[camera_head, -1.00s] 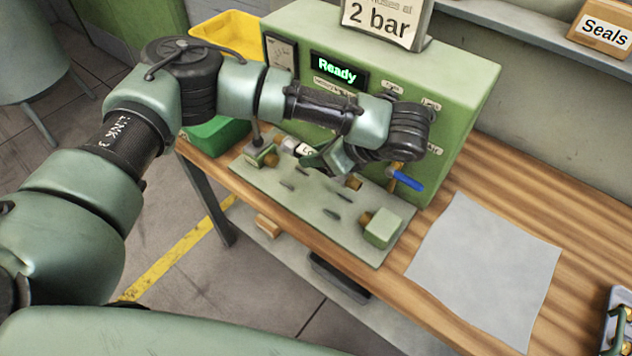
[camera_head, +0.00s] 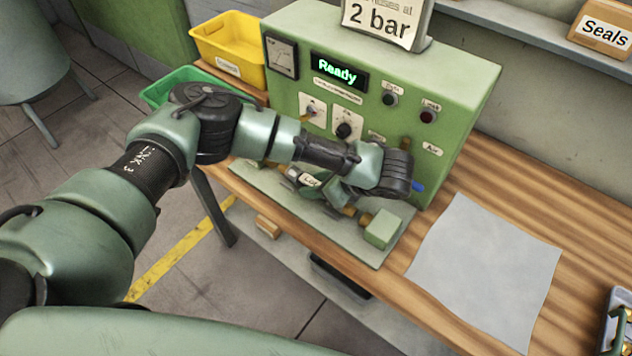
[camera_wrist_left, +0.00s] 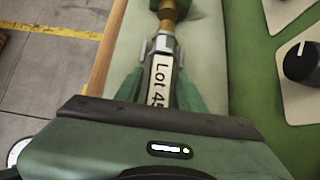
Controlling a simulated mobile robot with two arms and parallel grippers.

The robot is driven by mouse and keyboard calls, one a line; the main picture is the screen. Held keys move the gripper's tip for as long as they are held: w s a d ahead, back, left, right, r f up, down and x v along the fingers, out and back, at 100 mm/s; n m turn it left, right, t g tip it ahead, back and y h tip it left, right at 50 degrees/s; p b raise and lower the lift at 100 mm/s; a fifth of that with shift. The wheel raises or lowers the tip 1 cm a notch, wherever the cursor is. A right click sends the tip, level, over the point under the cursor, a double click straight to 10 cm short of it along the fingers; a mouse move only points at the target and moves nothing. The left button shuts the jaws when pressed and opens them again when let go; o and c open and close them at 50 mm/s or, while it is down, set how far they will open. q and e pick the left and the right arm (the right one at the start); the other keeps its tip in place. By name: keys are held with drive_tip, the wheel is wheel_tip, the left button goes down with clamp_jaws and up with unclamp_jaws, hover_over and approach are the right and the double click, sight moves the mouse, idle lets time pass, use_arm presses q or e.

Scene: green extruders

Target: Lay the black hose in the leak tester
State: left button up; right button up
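The black hose carries a white "Lot" label (camera_head: 311,180). A metal collar (camera_head: 293,173) is at its left end and a brass piece (camera_head: 349,211) near its right end. My left gripper (camera_head: 318,188) is over the leak tester's grey-green plate (camera_head: 375,254), its fingers on both sides of the hose. In the left wrist view my left gripper (camera_wrist_left: 162,72) is shut around the labelled hose (camera_wrist_left: 160,80); its collar lines up with a brass fitting (camera_wrist_left: 170,14). Contact is unclear. The right end is close to the brass fitting of the right block (camera_head: 382,229). My right gripper is out of view.
The tester's green cabinet (camera_head: 470,95) stands behind the plate, its display reading "Ready". A blue handle (camera_head: 418,187) is partly behind my wrist. Yellow (camera_head: 225,50) and green (camera_head: 165,90) bins stand left. A grey sheet (camera_head: 485,270) lies right, with a tray (camera_head: 617,325) beyond.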

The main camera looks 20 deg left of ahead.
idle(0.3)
use_arm(q)
drive_tip(key=v, duration=1.2)
